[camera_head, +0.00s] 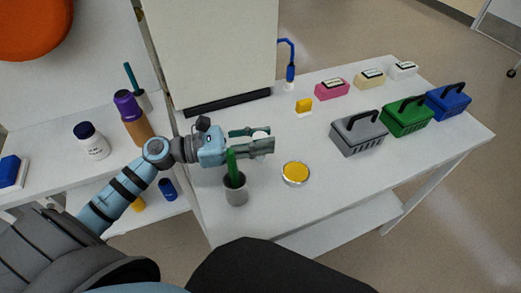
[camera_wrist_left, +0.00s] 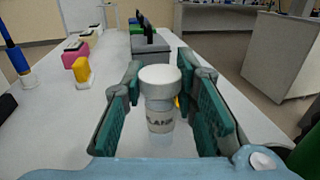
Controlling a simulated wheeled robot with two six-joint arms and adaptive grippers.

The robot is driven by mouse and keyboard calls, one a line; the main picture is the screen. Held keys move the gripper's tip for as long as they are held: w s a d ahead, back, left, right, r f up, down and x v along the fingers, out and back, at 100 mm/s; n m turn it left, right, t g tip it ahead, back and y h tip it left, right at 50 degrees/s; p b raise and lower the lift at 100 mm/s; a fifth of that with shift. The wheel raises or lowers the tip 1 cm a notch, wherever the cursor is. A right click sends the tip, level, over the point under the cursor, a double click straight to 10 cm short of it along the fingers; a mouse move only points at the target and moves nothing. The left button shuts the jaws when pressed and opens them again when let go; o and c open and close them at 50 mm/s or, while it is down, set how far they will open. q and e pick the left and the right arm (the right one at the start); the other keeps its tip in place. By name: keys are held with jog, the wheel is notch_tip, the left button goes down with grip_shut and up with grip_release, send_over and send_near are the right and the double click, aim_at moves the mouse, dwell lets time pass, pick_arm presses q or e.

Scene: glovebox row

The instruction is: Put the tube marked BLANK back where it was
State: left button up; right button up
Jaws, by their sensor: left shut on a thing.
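The tube marked BLANK (camera_wrist_left: 160,119) has a white cap and a pale body with dark lettering, which reads in part in the left wrist view. It stands upright in that view, between the two green-padded fingers of my left gripper (camera_wrist_left: 162,112). In the head view, my left gripper (camera_head: 262,141) reaches in over the left part of the white table and is shut on the tube, whose white cap (camera_head: 260,135) shows between the fingers. The tube's lower end is hidden in the head view, so I cannot tell its height above the table. My right gripper is not in view.
A grey cup (camera_head: 236,192) with a green marker stands just below the gripper, and a yellow-topped tin (camera_head: 295,173) to its right. Grey (camera_head: 358,138), green (camera_head: 407,119) and blue (camera_head: 447,104) baskets stand rightward. A pink box (camera_head: 331,91) and yellow item (camera_head: 303,108) lie behind.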

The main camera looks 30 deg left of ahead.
pick_arm(q)
notch_tip(320, 180, down, 2)
jog(key=shift+f, duration=0.1)
jog(key=shift+s+f, duration=0.15)
jog(key=shift+f, duration=0.15)
jog(key=shift+s+r, duration=0.2)
jog(key=shift+s, duration=0.05)
jog(key=shift+f, duration=0.1)
jog(key=shift+w+f+b, duration=0.1)
jog(key=shift+f+b, duration=0.1)
jog(key=shift+b, duration=0.25)
jog(key=o, duration=0.9)
jog(key=shift+o, duration=1)
jog(key=shift+r, duration=0.1)
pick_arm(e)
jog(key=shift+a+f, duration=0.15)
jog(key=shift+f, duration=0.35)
